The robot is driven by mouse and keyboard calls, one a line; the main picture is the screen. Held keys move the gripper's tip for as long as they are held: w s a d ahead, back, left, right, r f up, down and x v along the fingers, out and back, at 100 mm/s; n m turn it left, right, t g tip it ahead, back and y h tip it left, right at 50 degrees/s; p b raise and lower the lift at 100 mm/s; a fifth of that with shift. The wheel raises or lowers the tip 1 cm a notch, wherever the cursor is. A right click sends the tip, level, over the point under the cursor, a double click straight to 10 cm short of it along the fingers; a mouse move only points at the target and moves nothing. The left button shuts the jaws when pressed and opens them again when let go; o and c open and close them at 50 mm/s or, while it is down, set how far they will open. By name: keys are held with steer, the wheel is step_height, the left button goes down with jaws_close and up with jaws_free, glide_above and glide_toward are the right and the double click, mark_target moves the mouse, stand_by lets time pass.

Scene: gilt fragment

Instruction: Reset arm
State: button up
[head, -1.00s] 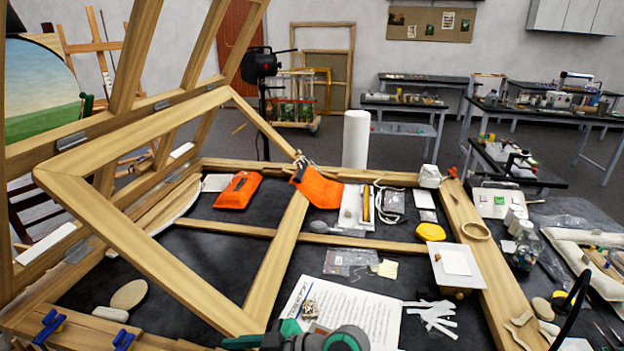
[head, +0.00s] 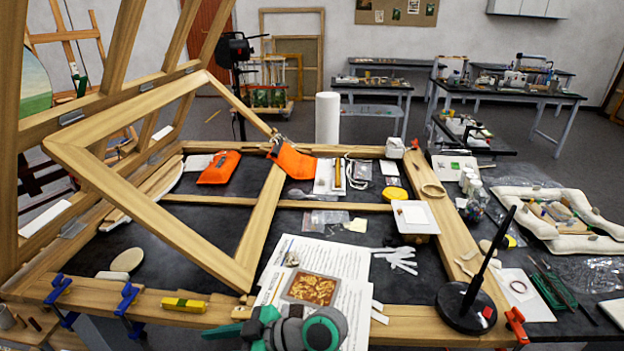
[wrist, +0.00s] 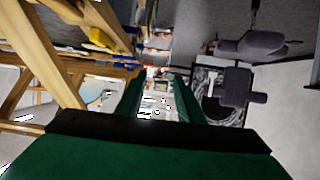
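My gripper shows in the wrist view (wrist: 157,92) as two dark green fingers with a clear gap between them. It is open, and nothing is held between the fingertips. In the head view, grey and green parts of my arm show at the bottom centre, low by the table's front edge. The fingertips cannot be made out clearly there. Printed sheets (head: 345,262) lie on the table just beyond my arm. A gold-brown patterned patch (head: 312,289) lies on or is printed on the front sheet. A small pale speckled piece (head: 291,258) rests on the sheet behind.
A tilted wooden frame (head: 150,215) rises over the table's left side. Blue clamps (head: 126,296) and a yellow level (head: 183,304) sit on the front rail. A black round-based stand (head: 468,306) is at front right. White strips (head: 397,258) lie right of the sheets.

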steer(key=d+f+m+t+h, duration=0.1)
steer(key=d+f+m+t, duration=0.2)
steer(key=f, duration=0.4)
steer(key=d+f+m+t+h, duration=0.1)
steer(key=f+m+t, duration=0.2)
steer(key=f+m, duration=0.3)
steer(key=s+d+f+m+t+h, duration=0.4)
steer(key=s+d+f+m+h, duration=0.15)
steer(key=d+f, duration=0.3)
steer(key=s+d+f+m+t+h, duration=0.1)
steer(key=s+d+f+m+h, duration=0.15)
steer(key=s+d, duration=0.35)
steer(key=s+d+r+t+h, duration=0.1)
steer(key=s+r, duration=0.4)
steer(key=s, duration=0.3)
steer(key=s+d+r+t+h, duration=0.1)
steer(key=s+r+t+h, duration=0.1)
steer(key=s+r, duration=0.3)
steer(key=s, duration=0.3)
steer(key=shift+s+d+r+h, duration=0.15)
steer(key=shift+s+r+h, duration=0.15)
steer(key=shift+s+r, duration=0.1)
